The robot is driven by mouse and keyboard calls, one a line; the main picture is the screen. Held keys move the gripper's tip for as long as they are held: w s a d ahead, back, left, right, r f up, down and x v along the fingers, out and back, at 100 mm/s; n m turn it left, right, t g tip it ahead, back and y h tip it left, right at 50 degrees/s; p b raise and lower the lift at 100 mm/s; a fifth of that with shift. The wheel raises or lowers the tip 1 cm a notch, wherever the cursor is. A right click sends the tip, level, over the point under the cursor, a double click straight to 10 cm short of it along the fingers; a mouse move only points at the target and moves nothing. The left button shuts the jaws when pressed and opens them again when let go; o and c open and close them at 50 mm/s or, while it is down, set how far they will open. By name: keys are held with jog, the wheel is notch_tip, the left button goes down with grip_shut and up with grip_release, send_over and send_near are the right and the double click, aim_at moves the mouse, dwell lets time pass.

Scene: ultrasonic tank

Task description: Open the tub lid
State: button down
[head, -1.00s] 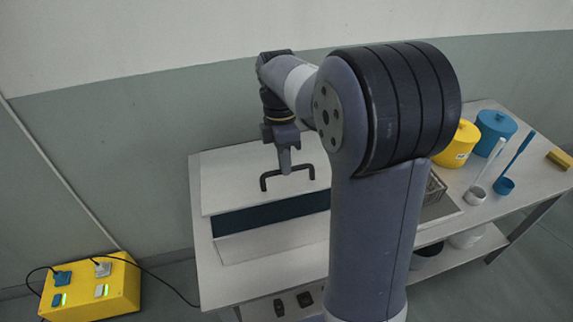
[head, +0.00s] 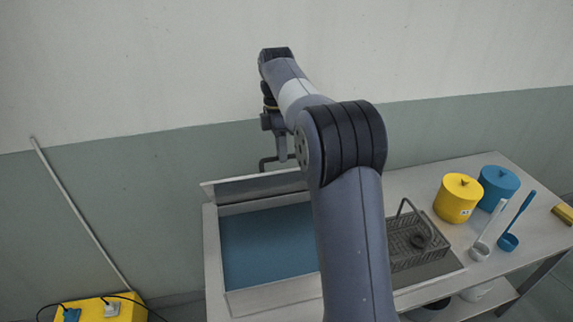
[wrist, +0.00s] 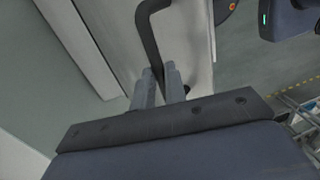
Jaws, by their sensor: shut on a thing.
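The tub (head: 226,240) stands on the table at the left, with blue liquid showing inside. Its lid (head: 222,190) is raised and tilted at the tub's back edge, near the wall. A dark bar handle (head: 264,163) stands on the lid. My gripper (head: 285,158) is at the handle, partly hidden by my arm. In the wrist view my gripper (wrist: 160,85) is shut on the dark handle (wrist: 150,35), with a finger on each side of it. The right part of the lid and tub is behind my arm.
A grey wire basket (head: 405,250) with a dark coiled item stands right of the tub. A yellow canister (head: 458,198), a blue canister (head: 498,187) and two ladles are farther right. A yellow power box (head: 90,312) is at the lower left. The wall is close behind the lid.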

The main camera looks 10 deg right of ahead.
jog(key=shift+w+f, duration=0.15)
jog(key=shift+w, duration=1.05)
jog(key=shift+w+f, duration=0.15)
jog(key=shift+w, duration=1)
jog(key=c, duration=1.8)
grip_release()
jog(key=shift+c, duration=0.2)
jog(key=o, duration=0.3)
jog(key=shift+w, duration=0.3)
jog(key=shift+o, duration=0.4)
jog(key=shift+s+r, duration=0.1)
jog(key=shift+s, duration=0.1)
